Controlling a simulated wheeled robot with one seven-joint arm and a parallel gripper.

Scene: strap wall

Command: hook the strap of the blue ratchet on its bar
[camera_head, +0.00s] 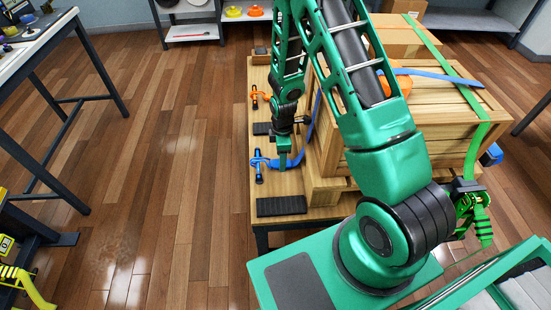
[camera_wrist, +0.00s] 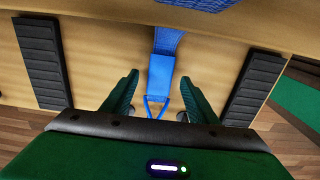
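The blue strap (camera_wrist: 166,42) runs down the wood in the wrist view and ends in a flat blue piece (camera_wrist: 160,72) with a blue wire loop (camera_wrist: 155,105). My gripper (camera_wrist: 159,78) has its two fingers apart, one on each side of this strap end, with a gap showing on both sides. A blue ratchet (camera_head: 491,155) shows at the crate's right side.
A wooden crate (camera_head: 440,105) stands on the pallet (camera_head: 283,184), with a green strap (camera_head: 478,130) over it. An orange fitting (camera_head: 256,97) is farther back. Black pads (camera_wrist: 40,60) lie either side of my fingers.

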